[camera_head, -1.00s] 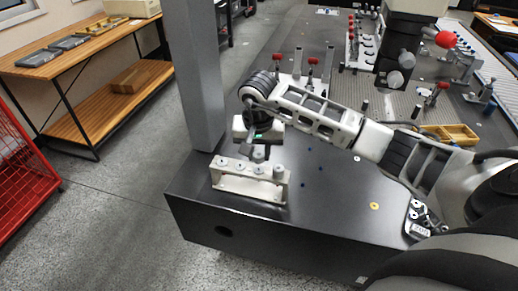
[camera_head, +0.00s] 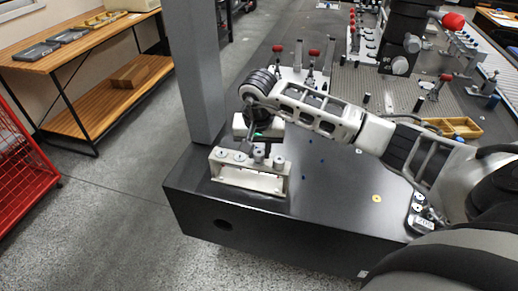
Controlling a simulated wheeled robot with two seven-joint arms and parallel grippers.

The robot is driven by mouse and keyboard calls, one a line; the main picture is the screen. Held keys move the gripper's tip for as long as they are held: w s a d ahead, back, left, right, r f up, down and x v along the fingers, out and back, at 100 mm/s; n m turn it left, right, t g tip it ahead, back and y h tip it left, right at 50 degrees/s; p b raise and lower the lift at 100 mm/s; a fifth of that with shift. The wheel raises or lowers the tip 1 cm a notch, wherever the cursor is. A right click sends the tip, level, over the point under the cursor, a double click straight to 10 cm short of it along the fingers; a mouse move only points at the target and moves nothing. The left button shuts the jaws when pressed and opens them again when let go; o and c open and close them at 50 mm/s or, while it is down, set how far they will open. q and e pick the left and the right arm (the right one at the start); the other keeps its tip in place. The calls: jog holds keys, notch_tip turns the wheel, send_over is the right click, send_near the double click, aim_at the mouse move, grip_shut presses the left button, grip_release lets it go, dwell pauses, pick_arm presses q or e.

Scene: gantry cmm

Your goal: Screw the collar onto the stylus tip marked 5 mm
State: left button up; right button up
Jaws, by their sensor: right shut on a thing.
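A white rack (camera_head: 248,180) stands on the near left corner of the dark table, with several small grey round parts along its top. A taller grey part (camera_head: 259,154) stands right of the middle, and another (camera_head: 278,162) is at the right end. The 5 mm marking cannot be read, so I cannot tell which tip it is on. My right gripper (camera_head: 250,147) points down just above the rack's middle. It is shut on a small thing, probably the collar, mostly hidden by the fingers. My left gripper is not in view.
A grey column (camera_head: 195,70) rises close left of the rack. Red-topped clamps (camera_head: 314,54) stand behind my right arm. A yellow tray (camera_head: 455,127) and a yellow ring (camera_head: 376,198) lie to the right. The tabletop right of the rack is mostly clear.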

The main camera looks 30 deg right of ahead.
dwell(0.3)
jog(key=shift+f+b, duration=0.35)
jog(key=shift+b, duration=0.15)
dwell(1.5)
jog(key=m, duration=0.4)
jog(key=shift+h, duration=0.3)
jog(key=shift+m+g, duration=0.3)
jog(key=shift+m, duration=0.3)
jog(key=shift+f, duration=0.1)
jog(key=m, duration=0.2)
jog(key=shift+m+p, duration=0.3)
jog(key=shift+p, duration=0.05)
jog(key=shift+s+f+m+g, duration=0.1)
jog(key=shift+m+g, duration=0.3)
jog(key=shift+m, duration=0.8)
